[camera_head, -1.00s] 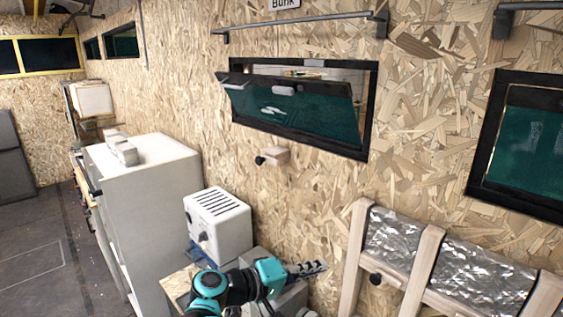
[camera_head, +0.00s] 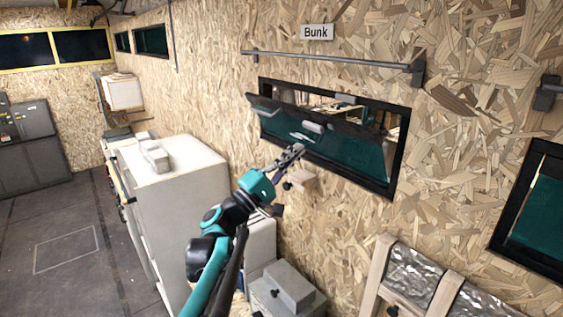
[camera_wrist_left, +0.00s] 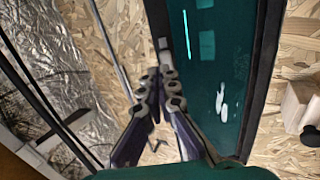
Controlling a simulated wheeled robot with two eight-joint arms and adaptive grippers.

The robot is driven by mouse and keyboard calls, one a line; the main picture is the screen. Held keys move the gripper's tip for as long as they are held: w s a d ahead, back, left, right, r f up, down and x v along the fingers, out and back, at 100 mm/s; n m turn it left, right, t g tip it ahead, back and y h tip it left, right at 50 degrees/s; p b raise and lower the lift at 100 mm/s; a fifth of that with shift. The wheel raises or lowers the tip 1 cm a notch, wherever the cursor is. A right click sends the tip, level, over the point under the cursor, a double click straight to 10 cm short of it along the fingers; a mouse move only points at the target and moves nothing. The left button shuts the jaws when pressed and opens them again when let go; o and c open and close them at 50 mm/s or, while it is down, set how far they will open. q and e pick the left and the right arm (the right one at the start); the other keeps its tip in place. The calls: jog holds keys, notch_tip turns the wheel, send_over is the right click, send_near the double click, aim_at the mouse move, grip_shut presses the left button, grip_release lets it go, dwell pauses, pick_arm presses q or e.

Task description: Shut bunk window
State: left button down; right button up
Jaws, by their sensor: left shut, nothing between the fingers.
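The bunk window's teal pane (camera_head: 345,148) leans out of its black frame (camera_head: 396,160), top edge tilted into the room and bottom edge at the sill. An open gap shows above it. A light grey latch (camera_head: 313,127) sits at the pane's top edge. The "Bunk" sign (camera_head: 317,32) is above. My left gripper (camera_head: 296,150) is shut and empty, in front of the pane's lower left part. In the left wrist view, the shut fingers (camera_wrist_left: 160,82) appear beside the teal pane (camera_wrist_left: 222,60); I cannot tell whether they touch it. My right gripper is not in view.
A wooden block with a black knob (camera_head: 302,180) is on the wall just below the window, close to my gripper. A grey rail (camera_head: 330,60) runs above. A white cabinet (camera_head: 180,210) stands left. A second window (camera_head: 535,210) is at right.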

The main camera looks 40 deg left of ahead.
pick_arm(q)
jog(key=p, duration=0.1)
send_near(329, 116)
jog(key=shift+w+d+r, duration=0.1)
jog(key=shift+w+d, duration=0.1)
jog(key=shift+w, duration=0.4)
jog(key=shift+w+d, duration=0.2)
jog(key=shift+w, duration=0.4)
jog(key=shift+w+r+p, duration=0.2)
jog(key=shift+r+p, duration=0.2)
jog(key=shift+p, duration=0.1)
jog(key=w+r+g+p, duration=0.1)
jog(key=p, duration=0.1)
jog(key=w+d+r+g+y+p, duration=0.1)
jog(key=w+r+p, duration=0.1)
jog(key=w+r+g+p, duration=0.1)
jog(key=w+g+p, duration=0.1)
jog(key=shift+w+d+r, duration=0.25)
jog(key=shift+d, duration=0.1)
jog(key=shift+p+x, duration=0.4)
jog(key=shift+x, duration=0.8)
jog(key=shift+r, duration=0.2)
